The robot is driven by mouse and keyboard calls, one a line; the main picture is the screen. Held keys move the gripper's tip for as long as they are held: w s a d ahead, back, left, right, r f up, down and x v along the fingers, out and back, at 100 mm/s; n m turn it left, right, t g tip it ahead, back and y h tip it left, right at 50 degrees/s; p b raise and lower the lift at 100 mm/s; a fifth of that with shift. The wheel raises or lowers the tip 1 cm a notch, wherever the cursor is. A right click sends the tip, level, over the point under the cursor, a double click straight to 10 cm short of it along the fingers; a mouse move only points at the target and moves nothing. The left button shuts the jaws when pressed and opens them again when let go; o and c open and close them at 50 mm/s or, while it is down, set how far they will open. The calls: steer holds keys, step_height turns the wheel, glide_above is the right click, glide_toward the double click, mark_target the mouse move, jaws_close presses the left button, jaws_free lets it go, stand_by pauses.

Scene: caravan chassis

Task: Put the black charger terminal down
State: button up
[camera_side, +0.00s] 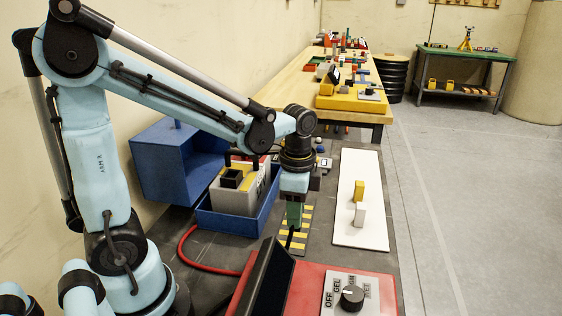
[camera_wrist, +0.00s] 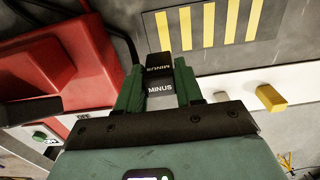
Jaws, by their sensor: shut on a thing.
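My gripper (camera_side: 293,214) points down over the dark work surface, beside the black-and-yellow striped strip (camera_side: 299,238). In the wrist view its green fingers (camera_wrist: 160,92) are shut on the black charger terminal (camera_wrist: 162,70), which bears the word MINUS. In the side view a dark part of the terminal (camera_side: 290,238) hangs below the fingers. The striped strip (camera_wrist: 212,28) lies beyond and to the right of the terminal in the wrist view. I cannot tell whether the terminal touches the surface.
A red unit with an OFF/GEL dial (camera_side: 352,297) stands at the front. A blue tray (camera_side: 213,222) with a battery-like box is left of the gripper. A white board (camera_side: 347,228) with yellow and white blocks is right. A red cable (camera_side: 183,254) runs along the left.

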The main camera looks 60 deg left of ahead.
steer(key=a+f, duration=0.1)
steer(key=w+a+f, duration=0.1)
steer(key=a, duration=0.1)
steer(key=shift+w+f, duration=0.1)
steer(key=shift+w, duration=0.05)
steer(key=shift+f, duration=1.9)
steer(key=shift+f, duration=0.1)
steer(key=o, duration=1)
steer(key=shift+o, duration=0.2)
step_height(320, 180, up, 12)
steer(key=f, duration=0.1)
steer(key=s+d+n+t, duration=0.4)
steer(key=n+t, duration=0.3)
steer(key=n, duration=0.2)
steer(key=shift+s+d+r, duration=0.25)
steer(key=shift+s+d, duration=0.05)
